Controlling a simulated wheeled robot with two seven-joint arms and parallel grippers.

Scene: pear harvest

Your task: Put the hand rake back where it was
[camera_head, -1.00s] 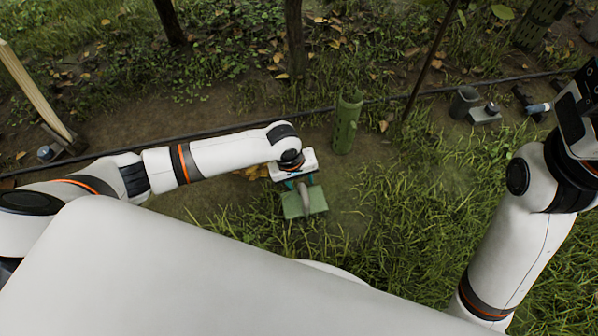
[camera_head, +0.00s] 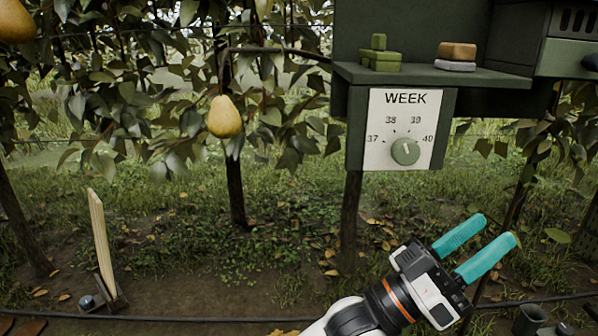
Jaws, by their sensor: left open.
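I cannot make out a hand rake in the head view. My left gripper (camera_head: 497,229) is raised at the lower right, in front of the ground below the green cabinet. Its two teal fingers are spread apart and point up and to the right, with nothing between them. My right gripper is out of view.
A dark green cabinet with a shelf (camera_head: 420,76) holds green blocks (camera_head: 380,58) and a brown-and-grey block (camera_head: 457,54). Below it is a WEEK dial (camera_head: 405,151). A pear (camera_head: 225,117) hangs left of centre. A wooden stake (camera_head: 101,240) leans at lower left.

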